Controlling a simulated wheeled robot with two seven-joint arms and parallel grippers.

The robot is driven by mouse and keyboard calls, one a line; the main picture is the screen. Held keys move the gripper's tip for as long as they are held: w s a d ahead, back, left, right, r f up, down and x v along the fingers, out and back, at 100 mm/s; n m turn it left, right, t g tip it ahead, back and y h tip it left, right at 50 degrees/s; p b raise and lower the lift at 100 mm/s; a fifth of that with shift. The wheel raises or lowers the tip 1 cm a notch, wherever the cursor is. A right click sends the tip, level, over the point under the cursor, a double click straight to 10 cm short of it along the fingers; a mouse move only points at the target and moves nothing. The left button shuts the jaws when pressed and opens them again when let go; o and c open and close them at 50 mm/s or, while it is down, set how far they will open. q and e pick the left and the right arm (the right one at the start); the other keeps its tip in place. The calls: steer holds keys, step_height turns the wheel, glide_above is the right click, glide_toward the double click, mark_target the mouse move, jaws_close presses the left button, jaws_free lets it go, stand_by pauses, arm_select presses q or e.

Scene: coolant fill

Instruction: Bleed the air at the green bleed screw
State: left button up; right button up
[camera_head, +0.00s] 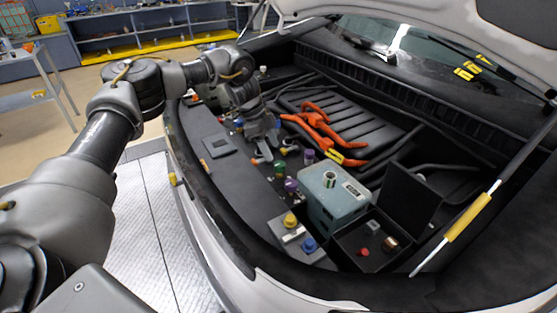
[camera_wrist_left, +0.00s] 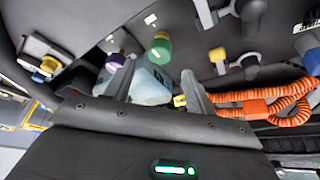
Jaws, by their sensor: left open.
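The green bleed screw (camera_head: 280,165) is a small green cap standing in the engine bay, left of the grey-blue tank (camera_head: 338,212). In the left wrist view the green cap (camera_wrist_left: 159,48) shows beyond the fingertips, roughly between the two fingers and apart from them. My left gripper (camera_head: 264,140) is above the bay, behind and left of the green cap in the head view. Its fingers (camera_wrist_left: 160,84) are spread with nothing between them. My right gripper is not in view.
Purple caps (camera_head: 309,156) stand close to the green one. Orange cables (camera_head: 318,128) lie on the black ribbed cover. A yellow cap (camera_head: 290,221) and a blue cap (camera_head: 308,244) are at the front. An open black box (camera_head: 350,240) stands right of them. The raised hood is overhead.

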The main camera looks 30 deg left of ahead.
mark_target(279, 164)
arm_select(q)
steer(key=x, duration=0.5)
steer(key=shift+d+f+p, duration=0.1)
steer(key=shift+p, duration=0.2)
steer(key=shift+w+d+f, duration=0.1)
steer(key=shift+d+f, duration=0.05)
steer(key=shift+f, duration=0.25)
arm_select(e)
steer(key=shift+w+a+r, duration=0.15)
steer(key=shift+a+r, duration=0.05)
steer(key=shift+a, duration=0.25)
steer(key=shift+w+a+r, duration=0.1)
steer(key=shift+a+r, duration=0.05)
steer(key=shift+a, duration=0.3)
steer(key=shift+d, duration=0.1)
